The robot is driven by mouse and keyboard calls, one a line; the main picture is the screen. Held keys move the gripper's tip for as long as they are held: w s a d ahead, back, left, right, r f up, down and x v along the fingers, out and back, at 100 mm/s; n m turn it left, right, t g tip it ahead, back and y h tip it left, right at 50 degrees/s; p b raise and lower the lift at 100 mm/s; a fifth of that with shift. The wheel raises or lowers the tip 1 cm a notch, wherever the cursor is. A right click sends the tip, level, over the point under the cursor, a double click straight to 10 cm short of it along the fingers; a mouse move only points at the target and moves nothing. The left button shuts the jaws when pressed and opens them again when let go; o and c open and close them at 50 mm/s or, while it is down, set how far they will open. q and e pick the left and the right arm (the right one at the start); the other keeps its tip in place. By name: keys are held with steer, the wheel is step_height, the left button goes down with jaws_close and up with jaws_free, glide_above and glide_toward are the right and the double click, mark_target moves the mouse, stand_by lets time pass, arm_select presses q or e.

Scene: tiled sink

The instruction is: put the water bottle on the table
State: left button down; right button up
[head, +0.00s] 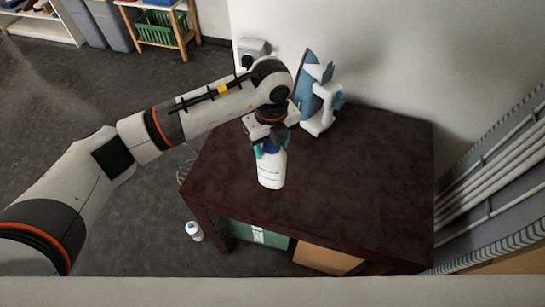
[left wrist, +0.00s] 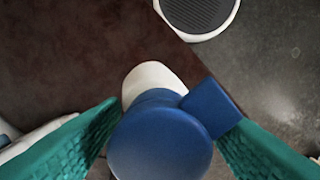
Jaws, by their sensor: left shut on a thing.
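The white water bottle (head: 271,171) with a blue cap is upright over the dark brown table (head: 360,190), near its left part. I cannot tell whether its base touches the tabletop. My left gripper (head: 271,150) comes down from above and is shut on the bottle near its cap. In the left wrist view the blue cap (left wrist: 160,140) is between the green finger pads, with the white body (left wrist: 150,80) partly hidden below it. My right gripper is not in view.
A white and blue appliance (head: 320,105) stands at the table's back. Another white bottle (head: 194,231) is on the floor left of the table. Boxes (head: 255,234) sit beneath it. Pipes (head: 490,180) run along the right. The table's right half is clear.

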arm_select(q)
step_height(320, 180, down, 5)
steer(key=shift+w+p, duration=0.1)
steer(key=shift+p, duration=0.35)
steer(key=shift+d, duration=0.1)
steer(key=shift+f, duration=0.1)
steer(key=shift+f, duration=0.15)
steer(key=shift+c, duration=2.3)
jaws_free()
steer(key=shift+r, duration=0.3)
step_height(320, 180, up, 12)
steer(key=b, duration=0.3)
steer(key=shift+f, duration=0.1)
